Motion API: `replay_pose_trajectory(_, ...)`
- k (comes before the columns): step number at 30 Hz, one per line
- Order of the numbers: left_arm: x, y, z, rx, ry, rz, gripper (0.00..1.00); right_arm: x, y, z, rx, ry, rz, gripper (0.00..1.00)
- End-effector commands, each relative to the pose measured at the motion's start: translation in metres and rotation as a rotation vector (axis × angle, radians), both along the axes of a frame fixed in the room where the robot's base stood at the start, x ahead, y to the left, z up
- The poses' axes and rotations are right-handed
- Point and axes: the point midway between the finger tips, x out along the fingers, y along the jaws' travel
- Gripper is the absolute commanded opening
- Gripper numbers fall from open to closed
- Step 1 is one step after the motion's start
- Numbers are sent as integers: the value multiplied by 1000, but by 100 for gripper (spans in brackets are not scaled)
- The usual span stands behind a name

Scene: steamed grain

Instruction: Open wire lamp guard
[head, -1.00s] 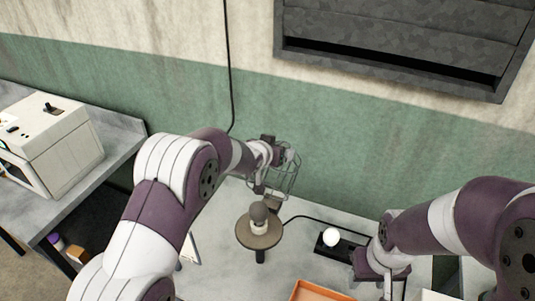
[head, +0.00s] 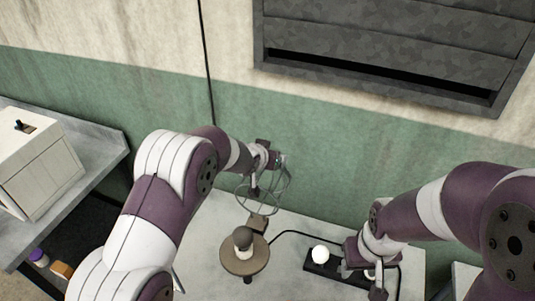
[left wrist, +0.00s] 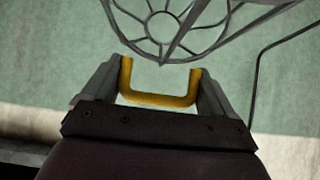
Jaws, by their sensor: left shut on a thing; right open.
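The wire lamp guard (head: 262,196), a thin grey cage, hangs in the air near the green wall, above and behind a round stand (head: 237,263). My left gripper (head: 265,172) is at the guard. In the left wrist view it (left wrist: 160,88) is shut on a yellow U-shaped handle (left wrist: 160,99), with the guard's spoked ring (left wrist: 165,25) just beyond. My right gripper (head: 365,282) is open, low beside a black block with a white bulb (head: 320,254); its fingertips are partly hard to make out.
A grey table (head: 290,285) carries the stand and block, with a black cable (head: 300,235) running between them. A side bench (head: 95,160) at the left holds a cream box (head: 40,165). A dark slatted panel (head: 390,45) is on the wall above.

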Motion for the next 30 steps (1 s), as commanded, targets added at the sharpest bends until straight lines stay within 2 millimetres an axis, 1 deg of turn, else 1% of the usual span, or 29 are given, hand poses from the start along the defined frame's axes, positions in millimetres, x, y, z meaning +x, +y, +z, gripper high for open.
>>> replay_pose_trajectory(1, -4, 0, -7, 5, 16, 1, 32, 0, 0, 0, 0, 0, 0, 49)
replay_pose_trajectory(5, -4, 1, -8, 6, 18, 1, 32, 0, 0, 0, 0, 0, 0, 49)
replay_pose_trajectory(6, -4, 1, -8, 6, 18, 1, 96, 0, 0, 0, 0, 0, 0, 49)
replay_pose_trajectory(14, -3, 1, -5, 4, 11, 0, 96, 0, 0, 0, 0, 0, 0, 49)
replay_pose_trajectory(17, -7, 2, 0, 4, 9, 1, 96, 0, 0, -4, 0, 0, 0, 49)
replay_pose_trajectory(20, -21, 7, 11, 4, 7, 0, 96, 0, 0, -11, 0, 0, 0, 49)
replay_pose_trajectory(23, -42, 15, 30, 4, 7, 0, 96, 0, 0, -15, 0, 0, 0, 49)
replay_pose_trajectory(24, -50, 18, 39, 4, 7, 0, 96, 0, 0, -14, 0, 0, 0, 49)
replay_pose_trajectory(27, -69, 24, 56, 5, 9, 0, 96, 0, 0, -13, 0, 0, 0, 49)
replay_pose_trajectory(30, -83, 29, 68, 6, 12, 0, 96, 0, 0, -10, 0, 0, 0, 49)
